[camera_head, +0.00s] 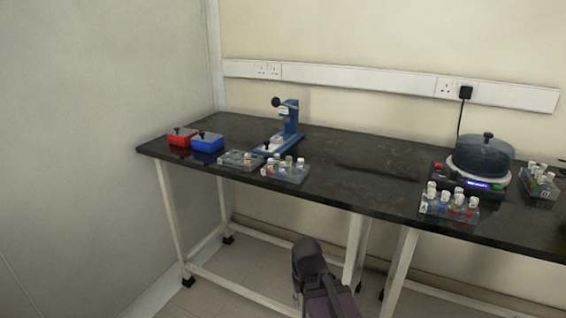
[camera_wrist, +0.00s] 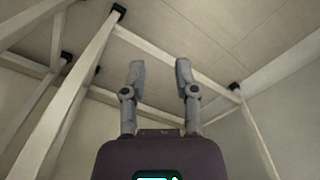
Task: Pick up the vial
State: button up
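Several small white-capped vials stand in racks on the dark bench; I cannot tell which one is meant. In the head view one group of vials (camera_head: 285,162) is in a clear rack (camera_head: 284,176) left of centre. Another group of vials (camera_head: 457,198) is in a rack (camera_head: 448,214) at the right front edge. A third group of vials (camera_head: 542,176) is in a rack (camera_head: 538,190) at the far right. My gripper shows in the wrist view (camera_wrist: 160,75), its two fingers apart with nothing between them. My arm is low, in front of the bench; the wrist view shows no vials.
A mostly empty rack (camera_head: 240,162), a blue press-like device (camera_head: 288,125), a red box (camera_head: 181,139) and a blue box (camera_head: 207,143) stand at the left. A round lidded machine (camera_head: 483,158) stands at the right. The bench (camera_head: 370,178) is clear in the middle. White bench legs (camera_head: 354,250) are near my arm.

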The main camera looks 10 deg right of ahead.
jog(key=shift+d, duration=0.3)
jog(key=shift+r, duration=0.1)
notch_tip(320, 180, up, 44)
jog(key=m+p, duration=0.9)
jog(key=p, duration=3.6)
send_over(289, 157)
jog(key=shift+r, duration=0.2)
jog(key=shift+f+b, duration=0.2)
jog(key=shift+b, duration=0.2)
notch_tip(289, 157, down, 8)
jog(key=b, duration=0.8)
jog(key=shift+f, duration=0.15)
